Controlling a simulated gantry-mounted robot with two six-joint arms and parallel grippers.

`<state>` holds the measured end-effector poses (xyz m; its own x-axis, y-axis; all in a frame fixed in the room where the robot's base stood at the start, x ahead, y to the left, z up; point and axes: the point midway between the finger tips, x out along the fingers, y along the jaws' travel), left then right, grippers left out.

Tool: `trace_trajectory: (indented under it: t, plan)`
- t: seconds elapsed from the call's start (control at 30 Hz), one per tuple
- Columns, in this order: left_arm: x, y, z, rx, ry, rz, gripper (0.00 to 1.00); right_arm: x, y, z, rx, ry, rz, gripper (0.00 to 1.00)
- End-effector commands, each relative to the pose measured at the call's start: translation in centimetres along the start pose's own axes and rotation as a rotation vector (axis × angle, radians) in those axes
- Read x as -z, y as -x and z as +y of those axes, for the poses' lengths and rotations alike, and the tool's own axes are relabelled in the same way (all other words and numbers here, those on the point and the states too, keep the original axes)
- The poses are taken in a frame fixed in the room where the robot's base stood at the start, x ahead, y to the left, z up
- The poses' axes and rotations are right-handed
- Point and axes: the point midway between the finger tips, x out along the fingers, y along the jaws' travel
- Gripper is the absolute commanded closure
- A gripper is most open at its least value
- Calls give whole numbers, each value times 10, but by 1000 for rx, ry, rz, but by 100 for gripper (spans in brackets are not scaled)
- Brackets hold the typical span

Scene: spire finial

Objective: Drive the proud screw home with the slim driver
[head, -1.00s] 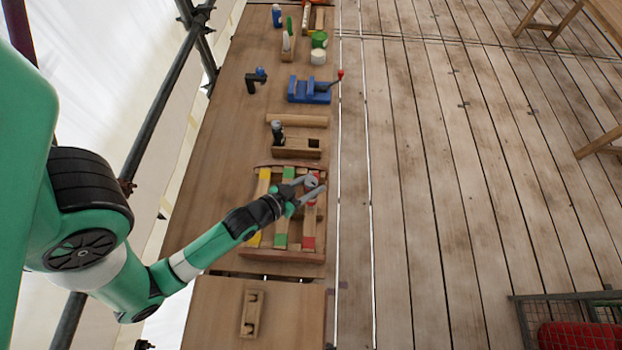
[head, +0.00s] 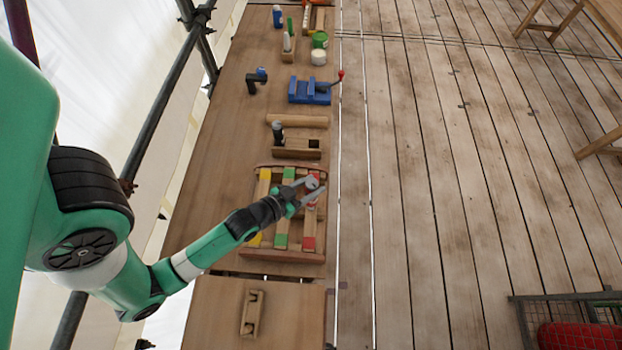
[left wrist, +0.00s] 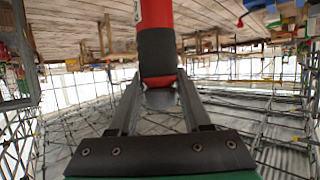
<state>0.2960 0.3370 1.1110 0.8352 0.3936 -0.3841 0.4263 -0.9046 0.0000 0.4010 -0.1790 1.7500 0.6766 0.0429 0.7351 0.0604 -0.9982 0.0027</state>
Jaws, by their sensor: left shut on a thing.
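A driver-like tool with a red and dark grey handle (left wrist: 157,50) is between the fingers of my left gripper (left wrist: 158,95) in the left wrist view. Its far end runs out of the top of that picture, so its tip is hidden. In the head view my left gripper (head: 314,190) is shut on it above the right side of a wooden frame (head: 284,254). The frame has slats marked yellow, green and red; the red-marked slat (head: 308,242) is under the gripper. I cannot make out the proud screw. My right gripper is not in view.
Beyond the frame stand a wooden block with holes (head: 290,153), a wooden roller (head: 298,121) and a blue vise (head: 308,91). A small wooden piece (head: 251,314) lies on the near bench. The bench's right edge is close to the frame.

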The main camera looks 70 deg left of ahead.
Motion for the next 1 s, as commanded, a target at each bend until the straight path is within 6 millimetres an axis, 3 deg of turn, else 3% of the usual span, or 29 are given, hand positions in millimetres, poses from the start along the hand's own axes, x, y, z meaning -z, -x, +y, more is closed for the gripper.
trace_trajectory:
  t: [1.0]
  plan:
    - [1, 0, 0, 0, 0, 1, 100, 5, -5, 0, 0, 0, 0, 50]
